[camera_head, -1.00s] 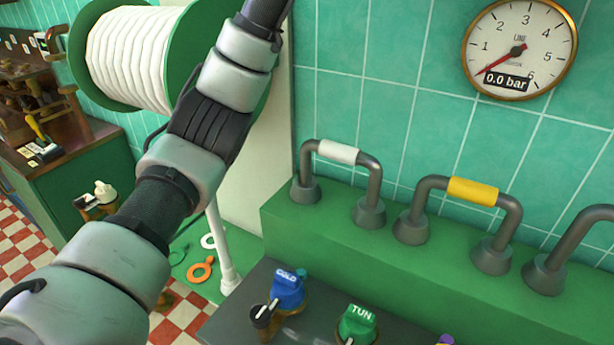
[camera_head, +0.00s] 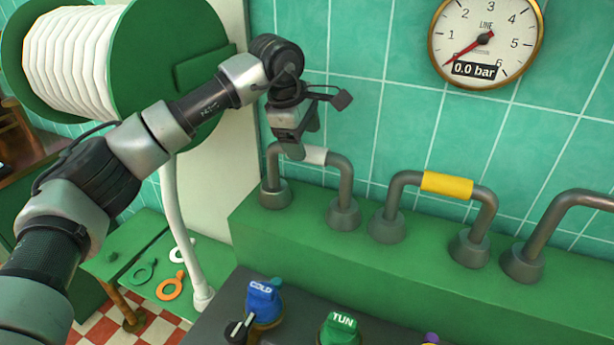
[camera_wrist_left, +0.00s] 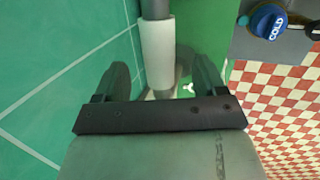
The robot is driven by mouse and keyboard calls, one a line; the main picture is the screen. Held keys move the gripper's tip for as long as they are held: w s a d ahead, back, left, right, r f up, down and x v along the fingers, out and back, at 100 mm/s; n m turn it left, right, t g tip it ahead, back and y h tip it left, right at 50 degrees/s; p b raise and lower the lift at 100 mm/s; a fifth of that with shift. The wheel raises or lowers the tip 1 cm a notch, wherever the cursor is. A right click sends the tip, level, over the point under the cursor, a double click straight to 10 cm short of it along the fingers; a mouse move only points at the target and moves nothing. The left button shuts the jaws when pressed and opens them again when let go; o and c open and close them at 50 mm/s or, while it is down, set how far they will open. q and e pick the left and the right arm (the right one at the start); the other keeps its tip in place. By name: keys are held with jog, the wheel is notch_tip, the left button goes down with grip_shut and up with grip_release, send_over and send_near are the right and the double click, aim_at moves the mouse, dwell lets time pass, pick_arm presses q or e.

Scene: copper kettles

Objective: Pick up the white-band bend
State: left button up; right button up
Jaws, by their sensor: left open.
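The white-band bend is a grey U-shaped pipe (camera_head: 341,182) with a white sleeve (camera_head: 316,156) on its top bar. Its two feet stand on the green ledge at the left. My left gripper (camera_head: 296,148) is over the left part of its top bar, pointing down and hiding part of the bar and sleeve. In the left wrist view the white sleeve (camera_wrist_left: 158,48) lies across the gap between the open fingers (camera_wrist_left: 161,80), apart from both. I cannot tell how far below the fingertips it is. My right gripper is not in view.
A yellow-band bend (camera_head: 446,184) and another grey bend (camera_head: 545,235) stand to the right on the green ledge (camera_head: 300,225). Tiled wall is close behind, with a gauge (camera_head: 486,40) reading 0.0 bar. COLD (camera_head: 263,300) and TUN (camera_head: 339,328) knobs are in front. A hose reel (camera_head: 70,60) is left.

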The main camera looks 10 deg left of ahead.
aim_at(306, 147)
pick_arm(q)
jog(key=p+x, duration=0.1)
jog(key=x, duration=0.3)
jog(key=shift+w+a+f+p, duration=0.1)
jog(key=shift+w+p, duration=0.05)
jog(key=shift+p, duration=0.25)
jog(key=shift+w+f, duration=0.15)
jog(key=shift+f, duration=0.3)
jog(key=c, duration=1)
jog(key=shift+r, duration=0.15)
